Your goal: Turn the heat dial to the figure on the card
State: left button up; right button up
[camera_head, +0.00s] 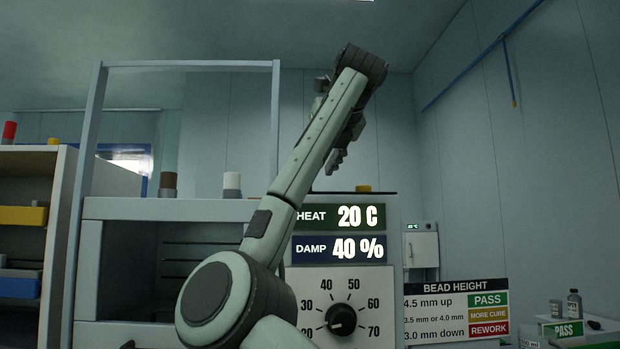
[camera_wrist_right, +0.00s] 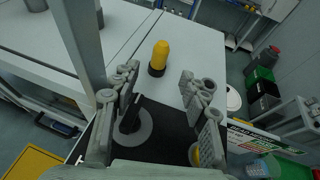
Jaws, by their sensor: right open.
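In the head view, the heat dial (camera_head: 342,320) is a black knob on a white panel, with figures from 30 to 70 readable around it. Its light mark appears to point to the lower left. The display above (camera_head: 340,217) reads HEAT 20 C and DAMP 40 %. A card (camera_head: 455,312) headed BEAD HEIGHT stands right of the panel, with PASS, MORE CURE and REWORK rows; I see no heat figure on it. My right gripper (camera_head: 338,160) is raised above the display, partly behind my arm. In the wrist view it is open and empty (camera_wrist_right: 158,112). My left gripper is out of view.
An orange-yellow cylinder (camera_wrist_right: 159,58) stands on a white top ahead of the fingers. A shelf with bins (camera_head: 22,215) is at left, and a grey upright frame (camera_head: 90,160) stands beside it.

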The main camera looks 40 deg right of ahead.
aim_at(340, 319)
jog(key=k+j, duration=0.25)
jog(key=k, duration=0.2)
jog(key=k+j, duration=0.25)
jog(key=k, duration=0.25)
jog(key=k+j, duration=0.25)
jog(key=k, duration=0.2)
